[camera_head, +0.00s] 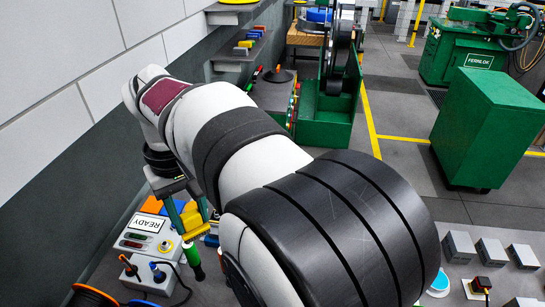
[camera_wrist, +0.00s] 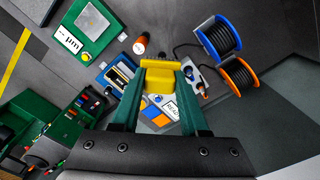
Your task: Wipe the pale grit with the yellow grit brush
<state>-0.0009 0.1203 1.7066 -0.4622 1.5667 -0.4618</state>
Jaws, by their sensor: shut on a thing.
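My gripper (camera_wrist: 162,72) has two green fingers shut on the yellow grit brush (camera_wrist: 158,84), which sits between the fingertips in the wrist view. In the head view the yellow brush (camera_head: 193,222) shows at the end of my arm, above the light control box at lower left. My gripper (camera_head: 185,212) is partly covered there by my wrist. I cannot make out the brush's bristles or whether it touches anything. I cannot pick out pale grit for certain in either view.
A box with a READY label (camera_head: 147,223) stands below my gripper. Cable reels, one orange (camera_wrist: 238,76) and one blue (camera_wrist: 218,38), lie nearby. A green wheel stand (camera_head: 325,125) is at centre back. A green cabinet (camera_head: 488,120) and several grey blocks (camera_head: 462,245) are at right.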

